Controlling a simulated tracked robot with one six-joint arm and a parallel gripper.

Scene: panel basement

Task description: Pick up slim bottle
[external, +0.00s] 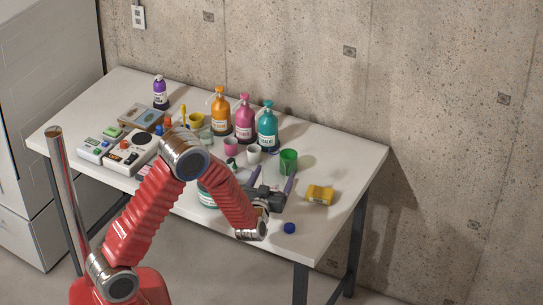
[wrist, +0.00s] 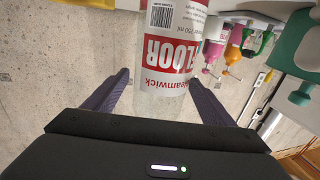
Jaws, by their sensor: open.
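In the wrist view a clear slim bottle (wrist: 168,55) with a red and white label reading "FLOOR" stands between the fingers of my gripper (wrist: 158,80). The fingers are open on either side of it, with a visible gap on the right. Its label reads upside down and its top end is not clear. In the external view my gripper (external: 271,180) is low over the front right part of the white table (external: 345,170). I cannot clearly make out the slim bottle there.
Orange (external: 221,112), pink (external: 245,118) and teal (external: 268,127) pump bottles stand behind. A green cup (external: 288,161), white cup (external: 253,154), yellow block (external: 320,194) and blue cap (external: 290,228) are near my gripper. A teal-labelled bottle (external: 207,195) is to its left.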

